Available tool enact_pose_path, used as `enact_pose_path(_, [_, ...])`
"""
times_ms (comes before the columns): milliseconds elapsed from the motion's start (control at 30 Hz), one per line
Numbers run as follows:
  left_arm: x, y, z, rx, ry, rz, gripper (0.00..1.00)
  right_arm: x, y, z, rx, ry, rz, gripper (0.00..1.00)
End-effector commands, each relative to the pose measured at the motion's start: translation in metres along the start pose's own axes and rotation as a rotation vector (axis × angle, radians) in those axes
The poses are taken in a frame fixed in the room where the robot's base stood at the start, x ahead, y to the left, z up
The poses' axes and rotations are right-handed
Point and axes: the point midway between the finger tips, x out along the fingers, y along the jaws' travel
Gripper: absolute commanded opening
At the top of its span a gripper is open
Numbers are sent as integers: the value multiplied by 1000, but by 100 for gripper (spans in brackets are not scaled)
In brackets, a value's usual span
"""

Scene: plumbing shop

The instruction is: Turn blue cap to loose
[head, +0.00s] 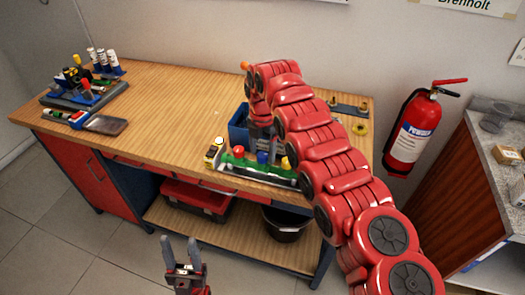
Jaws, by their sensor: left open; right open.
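A green and grey fixture (229,168) lies near the front edge of the workbench. It carries a red cap (238,151), a blue cap (262,157) and a yellow cap (285,163) in a row. My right arm reaches over the bench from the right. Its open gripper (263,142) points down just above the blue cap; I cannot tell whether it touches or surrounds it. My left gripper (180,247) is open and empty, low in front of the bench, pointing up in the picture.
A blue bin (238,129) stands behind the fixture, partly hidden by my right arm. A small yellow and white item (214,152) sits at the fixture's left end. Tools and a tray (105,124) lie at the bench's left. The middle of the wooden top (175,110) is clear.

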Motion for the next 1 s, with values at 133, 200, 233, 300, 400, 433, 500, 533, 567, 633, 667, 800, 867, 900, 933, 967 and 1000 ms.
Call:
enact_pose_path(133, [-2,0,0,0,0,0,50,-6,1,0,0,-2,0,72])
enact_pose_path(200, [-3,0,0,0,0,0,50,-16,1,0,1,-3,2,72])
enact_pose_path(233, [-4,0,1,0,0,0,50,-22,2,0,-1,-4,3,72])
enact_pose_path(300, [-1,0,0,0,0,0,50,-39,2,-1,-2,-3,5,72])
enact_pose_path(400, [10,0,-2,0,0,0,50,-60,2,-2,-3,-2,2,72])
enact_pose_path(433, [12,-1,-2,0,0,0,50,-66,2,-2,-3,1,2,72])
enact_pose_path(500, [36,-2,-6,0,0,0,50,-89,0,-1,0,1,1,72])
enact_pose_path(533, [43,-2,-7,0,1,0,50,-96,0,-1,0,0,1,72])
enact_pose_path(567, [49,-2,-8,0,1,0,50,-102,0,-1,0,0,1,72])
enact_pose_path(633, [63,-3,-11,0,0,0,50,-117,0,1,2,-1,1,72])
enact_pose_path(667, [69,-3,-12,0,0,0,50,-123,0,0,1,-1,0,72])
enact_pose_path(800, [95,-5,-16,0,0,0,50,-149,0,-1,0,0,-1,72])
enact_pose_path(867, [103,-5,-18,0,0,0,50,-158,0,0,0,1,-2,72])
enact_pose_path(900, [108,-5,-18,0,0,0,50,-161,0,0,0,1,-1,72])
enact_pose_path(933, [111,-6,-19,0,0,0,50,-164,0,0,0,1,-1,72])
enact_pose_path(967, [114,-6,-19,0,0,0,50,-167,0,0,0,1,-1,72])
enact_pose_path(1000, [117,-6,-20,0,0,0,50,-169,0,0,0,1,-1,72])
